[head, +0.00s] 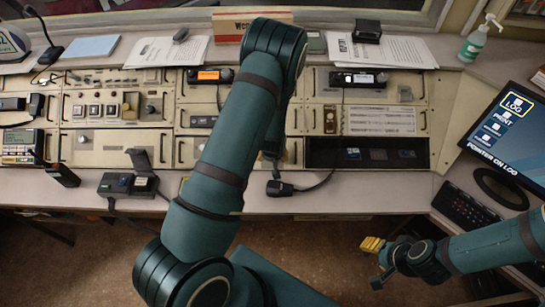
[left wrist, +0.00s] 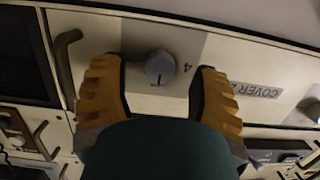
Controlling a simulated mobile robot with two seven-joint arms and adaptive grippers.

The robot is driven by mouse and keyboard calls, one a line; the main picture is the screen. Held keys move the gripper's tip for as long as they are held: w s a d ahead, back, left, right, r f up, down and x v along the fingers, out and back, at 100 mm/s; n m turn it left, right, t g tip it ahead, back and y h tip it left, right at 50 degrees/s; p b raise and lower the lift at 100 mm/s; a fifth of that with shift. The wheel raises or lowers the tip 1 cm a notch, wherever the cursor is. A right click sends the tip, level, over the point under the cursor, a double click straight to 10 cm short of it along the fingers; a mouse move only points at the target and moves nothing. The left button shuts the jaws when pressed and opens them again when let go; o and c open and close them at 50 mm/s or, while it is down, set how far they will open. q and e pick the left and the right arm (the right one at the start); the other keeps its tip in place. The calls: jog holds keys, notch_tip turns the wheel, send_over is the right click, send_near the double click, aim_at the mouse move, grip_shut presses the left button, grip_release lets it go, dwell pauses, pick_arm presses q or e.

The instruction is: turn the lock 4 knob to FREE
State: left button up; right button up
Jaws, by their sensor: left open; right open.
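The lock 4 knob (left wrist: 160,67) is a round grey knob on a grey plate marked "4" in the left wrist view. A dark pointer line shows on its lower face; no FREE mark is readable. My left gripper (left wrist: 158,88) is open, with one orange finger on each side of the knob and visible gaps between; I cannot tell how far its tips are from the panel. In the head view my left arm hides that gripper. My right gripper (head: 374,255) is open and empty, in front of the console's front edge, far from the knob.
A "COVER" label (left wrist: 257,91) is right of the knob and a dark handle (left wrist: 64,62) left of it. A black box with a cable (head: 128,185) and a dark plug (head: 280,188) lie on the front ledge. A monitor (head: 508,130) stands at the right.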

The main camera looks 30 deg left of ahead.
pick_arm(q)
jog(key=shift+w+a+f, duration=0.1)
jog(key=shift+w+f, duration=0.1)
jog(key=shift+f, duration=0.35)
grip_shut()
